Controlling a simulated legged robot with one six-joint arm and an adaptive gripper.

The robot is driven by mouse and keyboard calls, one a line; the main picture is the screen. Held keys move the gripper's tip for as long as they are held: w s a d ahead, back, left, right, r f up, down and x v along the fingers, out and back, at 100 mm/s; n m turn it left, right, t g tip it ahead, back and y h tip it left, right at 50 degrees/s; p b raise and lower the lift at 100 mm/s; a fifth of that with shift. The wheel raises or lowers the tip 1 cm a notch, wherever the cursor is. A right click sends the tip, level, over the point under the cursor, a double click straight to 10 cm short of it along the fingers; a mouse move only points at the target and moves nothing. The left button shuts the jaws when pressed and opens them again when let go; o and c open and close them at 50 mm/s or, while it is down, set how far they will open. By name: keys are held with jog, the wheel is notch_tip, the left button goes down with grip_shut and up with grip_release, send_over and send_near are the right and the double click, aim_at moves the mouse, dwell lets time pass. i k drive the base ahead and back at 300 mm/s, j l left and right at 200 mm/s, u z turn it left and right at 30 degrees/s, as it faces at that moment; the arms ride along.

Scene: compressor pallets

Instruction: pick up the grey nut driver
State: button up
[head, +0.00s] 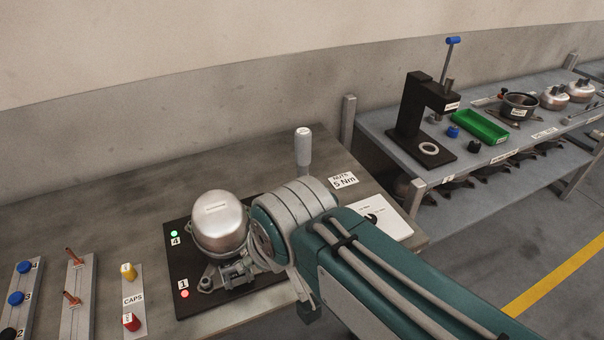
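The grey nut driver (303,152) stands upright near the back right of the workbench, with a small white label on its top. Its lower end is hidden behind my arm's wrist. My arm reaches in from the lower right, and its rounded grey and teal wrist is just in front of the driver in the picture. The fingers of my gripper cannot be made out clearly among the grey parts below the wrist and beside the compressor. I cannot tell whether anything is between them. No contact with the driver shows.
A silver compressor (218,222) sits on a black plate (191,304) left of my wrist. A "NUTS 5 Nm" card (343,180) and a white sheet (388,222) lie to the right. A caps strip (132,285) is at left. A second bench holds a black press (423,115) and green tray (480,127).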

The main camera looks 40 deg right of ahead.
aim_at(303, 136)
jog(key=l+z, duration=0.1)
jog(key=z, duration=0.25)
jog(key=i+l+z, duration=0.1)
jog(key=z, duration=0.25)
